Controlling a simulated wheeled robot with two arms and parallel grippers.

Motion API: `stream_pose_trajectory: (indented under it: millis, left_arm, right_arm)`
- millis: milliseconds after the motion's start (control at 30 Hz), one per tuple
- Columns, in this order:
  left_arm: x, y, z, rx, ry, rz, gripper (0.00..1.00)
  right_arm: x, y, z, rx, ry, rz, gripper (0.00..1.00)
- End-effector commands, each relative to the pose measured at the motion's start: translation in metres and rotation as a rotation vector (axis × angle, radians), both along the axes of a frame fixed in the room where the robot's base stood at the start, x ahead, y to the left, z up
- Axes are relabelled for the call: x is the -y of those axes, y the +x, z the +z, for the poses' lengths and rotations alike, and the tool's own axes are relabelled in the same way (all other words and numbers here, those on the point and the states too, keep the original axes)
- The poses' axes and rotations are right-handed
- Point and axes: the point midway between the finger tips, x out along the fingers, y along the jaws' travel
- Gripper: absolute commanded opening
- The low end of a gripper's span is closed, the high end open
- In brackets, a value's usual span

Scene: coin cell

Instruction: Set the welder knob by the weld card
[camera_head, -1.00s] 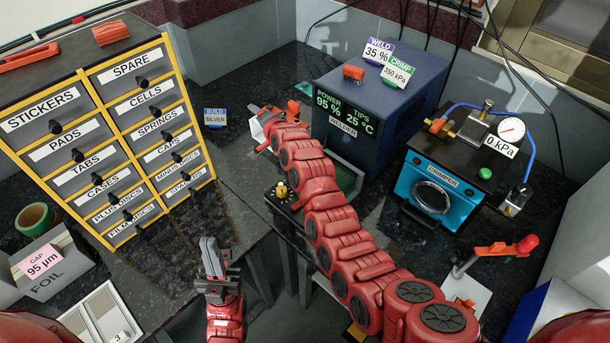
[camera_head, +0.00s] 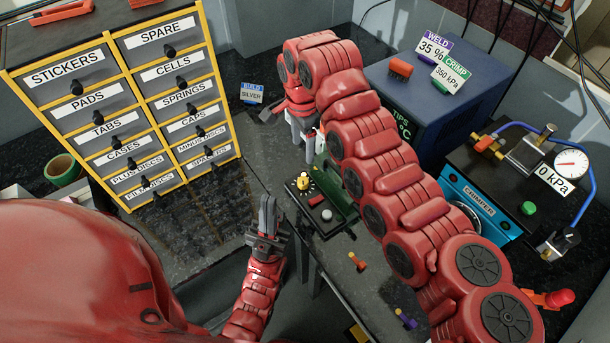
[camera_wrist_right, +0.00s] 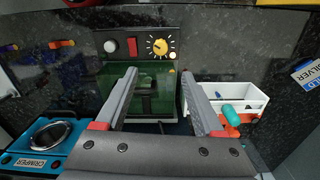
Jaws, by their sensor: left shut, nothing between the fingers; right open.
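The yellow welder knob (camera_head: 303,181) sits on a dark panel with a red switch; it also shows in the right wrist view (camera_wrist_right: 160,46) on a dial with marks. The purple-topped weld card (camera_head: 433,47) reads 35 %. My left gripper (camera_head: 268,205) is shut and empty, left of and nearer than the knob.
A labelled drawer cabinet (camera_head: 130,105) stands at left, a build card (camera_head: 251,93) behind. The crimper (camera_head: 475,200) and its gauge (camera_head: 572,163) are at right. A white bin (camera_wrist_right: 240,95) stands beside the welder in the wrist view. Small tools lie on the front bench.

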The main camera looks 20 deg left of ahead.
Motion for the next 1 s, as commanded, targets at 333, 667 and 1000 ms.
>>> stream_pose_trajectory:
  millis: [333,667,1000]
  left_arm:
    - [0.0,0.0,0.017,0.0,0.0,0.0,0.0]
    - [0.0,0.0,0.025,0.0,0.0,0.0,0.0]
    - [0.0,0.0,0.025,0.0,0.0,0.0,0.0]
  right_arm:
    - [0.002,-0.001,-0.077,-0.006,-0.004,-0.001,0.7]
    - [0.0,0.0,-0.129,0.001,-0.001,0.002,0.7]
    - [0.0,0.001,-0.138,0.003,0.002,0.0,0.7]
